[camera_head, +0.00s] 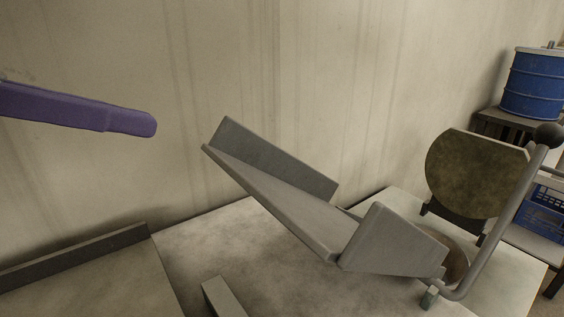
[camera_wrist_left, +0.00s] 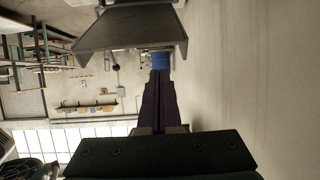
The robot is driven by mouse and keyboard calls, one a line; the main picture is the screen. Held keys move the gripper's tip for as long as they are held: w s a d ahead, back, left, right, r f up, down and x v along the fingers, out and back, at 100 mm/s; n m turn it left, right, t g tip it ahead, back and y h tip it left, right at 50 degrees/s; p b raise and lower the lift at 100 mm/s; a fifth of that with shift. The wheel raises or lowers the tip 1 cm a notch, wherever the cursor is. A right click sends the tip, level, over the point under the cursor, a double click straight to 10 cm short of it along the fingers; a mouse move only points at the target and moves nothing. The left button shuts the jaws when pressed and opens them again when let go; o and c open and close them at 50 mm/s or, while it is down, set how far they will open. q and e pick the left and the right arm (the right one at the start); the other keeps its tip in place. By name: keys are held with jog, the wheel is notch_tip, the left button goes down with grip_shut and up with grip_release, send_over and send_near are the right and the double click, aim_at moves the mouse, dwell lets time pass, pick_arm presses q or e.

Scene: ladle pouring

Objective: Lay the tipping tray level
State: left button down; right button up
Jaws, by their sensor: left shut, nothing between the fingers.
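The grey tipping tray (camera_head: 285,205) stands tilted over the worktable in the head view, its left end raised high and its right end low. It has an upright side wall along its back edge and another at its lower right. My left gripper (camera_head: 152,125) is purple and shut with nothing in it, up and to the left of the tray's raised end, apart from it. In the left wrist view its fingers (camera_wrist_left: 158,80) are together, and a dark grey shape that looks like the tray (camera_wrist_left: 130,30) shows above them. My right gripper is not in view.
A pale worktable (camera_head: 220,245) lies under the tray. A round dark plate (camera_head: 475,175) and a bent grey lever with a dark knob (camera_head: 505,215) stand right of it. A blue drum (camera_head: 533,85) and a blue crate (camera_head: 543,205) are beyond. The wall is close behind.

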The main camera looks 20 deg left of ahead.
pick_arm(q)
jog(key=shift+w+d+r+m+h, duration=0.15)
jog(key=shift+r+h, duration=0.1)
jog(key=shift+r, duration=0.4)
jog(key=shift+w+a+r+m+h, duration=0.15)
jog(key=shift+r+h, duration=0.1)
jog(key=shift+r, duration=0.35)
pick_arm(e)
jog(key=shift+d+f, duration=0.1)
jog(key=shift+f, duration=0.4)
pick_arm(q)
jog(key=shift+d, duration=0.15)
jog(key=p, duration=0.1)
send_over(217, 163)
jog(key=w+d, duration=0.2)
jog(key=f, duration=0.3)
jog(key=shift+s+a+f, duration=0.15)
jog(key=shift+a+f, duration=0.05)
jog(key=shift+a, duration=0.05)
jog(key=s+f, duration=0.1)
jog(key=a+f, duration=0.1)
jog(key=shift+s+a+f, duration=0.2)
jog(key=shift+s+f, duration=0.15)
jog(key=shift+s+a+f, duration=0.2)
jog(key=shift+s+f, duration=0.05)
jog(key=shift+f, duration=0.05)
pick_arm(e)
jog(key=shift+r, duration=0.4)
pick_arm(q)
jog(key=shift+b, duration=0.3)
